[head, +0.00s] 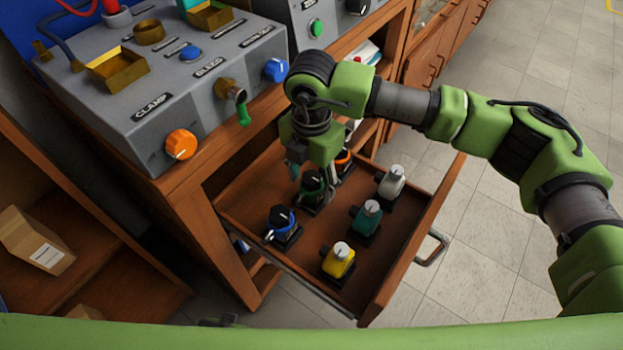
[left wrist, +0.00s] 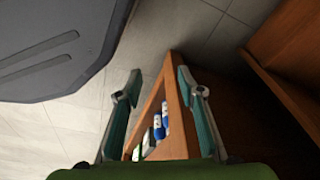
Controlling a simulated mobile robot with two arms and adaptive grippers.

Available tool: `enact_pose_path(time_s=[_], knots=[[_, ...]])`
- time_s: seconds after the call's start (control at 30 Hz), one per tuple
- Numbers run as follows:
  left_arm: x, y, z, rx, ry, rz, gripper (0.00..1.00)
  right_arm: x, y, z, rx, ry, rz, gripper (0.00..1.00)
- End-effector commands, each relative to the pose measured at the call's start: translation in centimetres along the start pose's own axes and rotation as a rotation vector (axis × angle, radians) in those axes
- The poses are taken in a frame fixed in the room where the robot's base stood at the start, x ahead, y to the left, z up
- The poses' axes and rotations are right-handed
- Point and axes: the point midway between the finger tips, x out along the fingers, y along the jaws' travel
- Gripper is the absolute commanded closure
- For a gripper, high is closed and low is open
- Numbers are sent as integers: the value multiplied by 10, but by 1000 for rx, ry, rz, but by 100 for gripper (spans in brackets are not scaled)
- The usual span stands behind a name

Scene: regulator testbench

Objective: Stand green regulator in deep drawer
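A dark regulator with a green band (head: 312,187) stands upright in the open wooden drawer (head: 300,262). My right gripper (head: 309,172) points down right over it; its fingers are partly hidden, so I cannot tell whether they are shut on it. A teal-green regulator with a grey knob (head: 368,216) stands nearer the drawer's front. My left gripper (left wrist: 158,78) shows only in the left wrist view, with its fingers apart and nothing between them.
The drawer also holds blue (head: 283,222), yellow (head: 339,260), white (head: 390,182) and orange-marked (head: 343,158) regulators. The grey testbench (head: 185,100) has an orange knob (head: 181,144). A wooden shelf with a cardboard box (head: 36,241) is at left. Tiled floor is clear at right.

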Motion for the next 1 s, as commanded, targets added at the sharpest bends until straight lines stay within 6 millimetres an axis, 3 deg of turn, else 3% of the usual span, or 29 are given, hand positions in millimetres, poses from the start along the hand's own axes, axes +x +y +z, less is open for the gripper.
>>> enact_pose_path(time_s=[0.27,0.4,0.7,1.0], knots=[[2,0,5,1,-2,0,64,-5,0,0,0,0,1,47],[8,1,18,2,-22,1,64,-34,1,0,-1,-3,4,47],[14,2,25,6,-21,2,64,-97,1,0,-1,-2,3,47],[18,0,21,7,-15,1,64,-122,0,0,0,0,0,47]])
